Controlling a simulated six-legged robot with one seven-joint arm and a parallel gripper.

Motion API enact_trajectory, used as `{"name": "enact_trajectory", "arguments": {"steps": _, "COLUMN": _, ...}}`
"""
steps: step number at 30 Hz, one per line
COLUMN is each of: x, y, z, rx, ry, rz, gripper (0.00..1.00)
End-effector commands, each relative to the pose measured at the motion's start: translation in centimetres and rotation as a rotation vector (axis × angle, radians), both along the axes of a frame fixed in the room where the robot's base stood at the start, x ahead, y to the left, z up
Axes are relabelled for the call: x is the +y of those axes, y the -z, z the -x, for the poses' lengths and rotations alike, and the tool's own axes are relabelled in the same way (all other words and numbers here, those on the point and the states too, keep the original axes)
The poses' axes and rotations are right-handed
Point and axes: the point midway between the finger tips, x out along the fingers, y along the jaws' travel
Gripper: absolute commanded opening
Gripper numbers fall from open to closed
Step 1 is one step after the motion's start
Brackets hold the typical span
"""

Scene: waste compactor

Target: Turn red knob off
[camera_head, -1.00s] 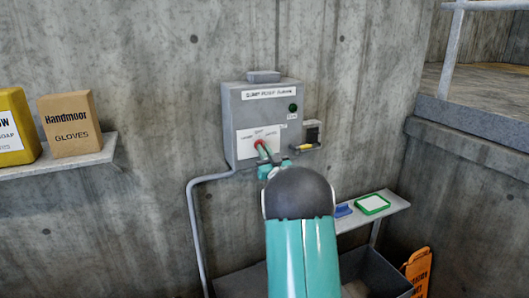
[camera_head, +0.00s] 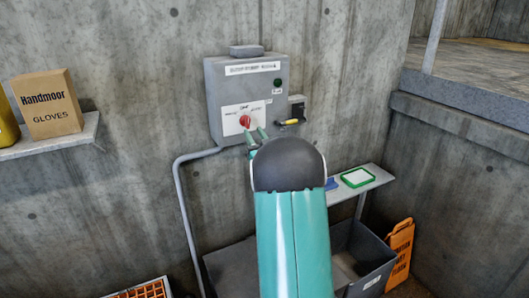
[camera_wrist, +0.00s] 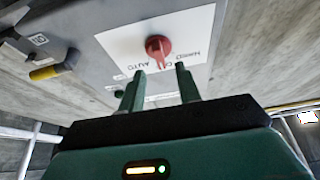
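The red knob (camera_head: 245,121) sits on a white label plate (camera_head: 262,107) on the front of a grey control box (camera_head: 215,98) fixed to the concrete wall. In the wrist view the red knob (camera_wrist: 158,47) is just beyond my fingertips, with its handle pointing down toward the gap between them. My gripper (camera_head: 256,134) is at the lower right of the knob in the head view. In the wrist view my gripper (camera_wrist: 158,82) has its two green fingers apart, with nothing between them. The fingers look clear of the knob.
A green button (camera_head: 278,83) is on the box, and a dark switch with a yellow handle (camera_head: 290,122) is at its right side. A conduit (camera_head: 180,190) runs down the wall. A shelf with a gloves box (camera_head: 48,105) is at left, and a grey bin (camera_head: 360,258) stands below.

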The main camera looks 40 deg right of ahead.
Motion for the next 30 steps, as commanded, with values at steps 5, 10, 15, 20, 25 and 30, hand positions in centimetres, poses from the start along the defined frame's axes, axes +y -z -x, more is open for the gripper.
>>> {"name": "enact_trajectory", "arguments": {"steps": 5, "x": 1.0, "y": 1.6, "z": 3.7, "rx": 0.002, "ry": 0.002, "rz": 0.0, "gripper": 0.34}}
{"name": "enact_trajectory", "arguments": {"steps": 10, "x": 1.9, "y": 2.9, "z": 6.7, "rx": 0.0, "ry": 0.001, "rz": -0.002, "gripper": 0.34}}
{"name": "enact_trajectory", "arguments": {"steps": 15, "x": 2.4, "y": 3.6, "z": 8.3, "rx": 0.002, "ry": 0.001, "rz": 0.0, "gripper": 0.34}}
{"name": "enact_trajectory", "arguments": {"steps": 20, "x": 2.5, "y": 3.8, "z": 8.7, "rx": 0.0, "ry": 0.0, "rz": 0.001, "gripper": 0.34}}
{"name": "enact_trajectory", "arguments": {"steps": 25, "x": 2.5, "y": 3.7, "z": 8.7, "rx": 0.0, "ry": 0.0, "rz": 0.001, "gripper": 0.34}}
{"name": "enact_trajectory", "arguments": {"steps": 30, "x": 2.5, "y": 3.7, "z": 8.6, "rx": 0.0, "ry": 0.0, "rz": 0.001, "gripper": 0.34}}
